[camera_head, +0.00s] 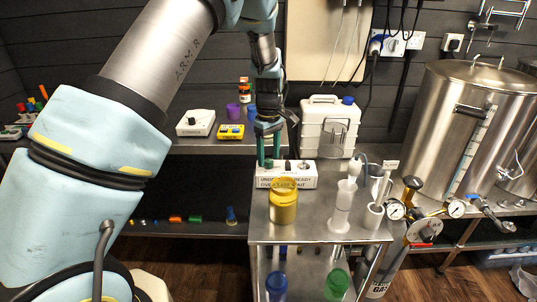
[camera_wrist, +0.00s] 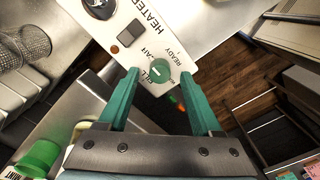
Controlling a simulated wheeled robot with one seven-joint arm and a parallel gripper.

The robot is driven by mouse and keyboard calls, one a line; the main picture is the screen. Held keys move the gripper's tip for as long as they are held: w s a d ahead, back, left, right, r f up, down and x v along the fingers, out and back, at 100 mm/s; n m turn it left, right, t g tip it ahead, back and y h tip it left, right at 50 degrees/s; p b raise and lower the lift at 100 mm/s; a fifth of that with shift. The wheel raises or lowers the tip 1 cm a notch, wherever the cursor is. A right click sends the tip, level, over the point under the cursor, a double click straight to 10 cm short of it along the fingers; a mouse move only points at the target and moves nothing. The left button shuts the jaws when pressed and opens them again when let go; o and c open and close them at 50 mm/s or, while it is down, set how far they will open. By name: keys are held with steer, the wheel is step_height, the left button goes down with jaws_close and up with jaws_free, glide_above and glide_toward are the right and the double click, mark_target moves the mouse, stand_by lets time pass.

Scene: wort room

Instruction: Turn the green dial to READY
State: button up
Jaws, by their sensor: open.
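The green dial (camera_wrist: 159,71) sits on a white control panel (camera_wrist: 137,13) in the wrist view, with a short white mark across it. Lettering beside it includes READY, on its right side in that view; I cannot tell for sure which label the mark points at. My gripper (camera_wrist: 161,74) is open, with its green fingertips on either side of the dial; contact is not clear. In the head view the panel (camera_head: 300,180) stands at the back of the metal cart, and my gripper (camera_head: 268,160) points down at its left part, hiding the dial.
A yellow jar (camera_head: 284,205) stands in front of the panel, and a clear cylinder (camera_head: 343,205) to its right on the cart. A white canister (camera_head: 328,125) stands behind. A steel kettle (camera_head: 455,125) is at right. The panel also bears a dark rocker switch (camera_wrist: 130,33).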

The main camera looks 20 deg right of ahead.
steer(key=shift+f, duration=0.5)
jaws_close()
stand_by(0.3)
